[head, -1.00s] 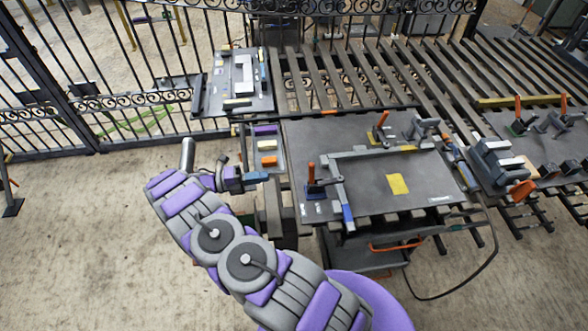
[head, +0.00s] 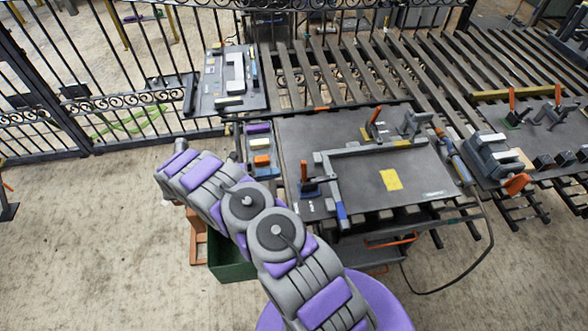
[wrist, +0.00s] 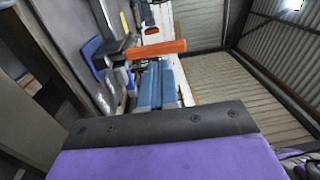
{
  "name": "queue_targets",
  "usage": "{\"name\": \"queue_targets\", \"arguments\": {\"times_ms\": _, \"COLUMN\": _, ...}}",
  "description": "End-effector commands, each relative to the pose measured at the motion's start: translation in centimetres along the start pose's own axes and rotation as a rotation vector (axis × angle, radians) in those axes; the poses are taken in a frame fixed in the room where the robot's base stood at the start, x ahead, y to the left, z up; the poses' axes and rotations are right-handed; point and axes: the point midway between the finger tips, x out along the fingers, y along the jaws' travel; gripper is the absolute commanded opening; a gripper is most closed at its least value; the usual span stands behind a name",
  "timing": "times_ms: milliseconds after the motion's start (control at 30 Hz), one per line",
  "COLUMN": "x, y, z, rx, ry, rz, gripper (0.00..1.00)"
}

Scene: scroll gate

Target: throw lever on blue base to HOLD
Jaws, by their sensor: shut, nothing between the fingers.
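The lever (head: 304,171) has an upright orange handle on a dark blue base (head: 311,188), at the left front of the large dark panel (head: 290,135). In the wrist view, tilted on its side, an orange bar (wrist: 155,50) looks like a lever handle. A blue-grey block (wrist: 152,88) shows close by it, but I cannot tell whether it is the base. My gripper (wrist: 165,124) shows as a black edge and purple body at the bottom of the wrist view. It is shut and empty, apart from the orange bar.
A grey L-shaped bar with a blue end (head: 341,212) lies beside the lever. A tray with coloured blocks (head: 262,160) is left of it. Another orange lever (head: 375,116) stands farther back on the panel. A green bin (head: 232,262) stands low behind my arm.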

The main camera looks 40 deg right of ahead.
Motion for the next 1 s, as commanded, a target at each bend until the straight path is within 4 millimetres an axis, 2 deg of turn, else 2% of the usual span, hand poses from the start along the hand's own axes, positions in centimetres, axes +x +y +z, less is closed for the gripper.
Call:
{"name": "queue_targets", "arguments": {"times_ms": 300, "x": 5.5, "y": 0.1, "z": -0.1, "rx": -0.005, "ry": 0.001, "rz": 0.001, "gripper": 0.0}}
{"name": "queue_targets", "arguments": {"times_ms": 500, "x": 7.5, "y": 0.3, "z": 0.3, "rx": -0.004, "ry": -0.001, "rz": 0.006, "gripper": 0.0}}
{"name": "queue_targets", "arguments": {"times_ms": 1000, "x": 7.6, "y": -0.2, "z": 0.0, "rx": -0.002, "ry": -0.001, "rz": 0.019, "gripper": 0.0}}
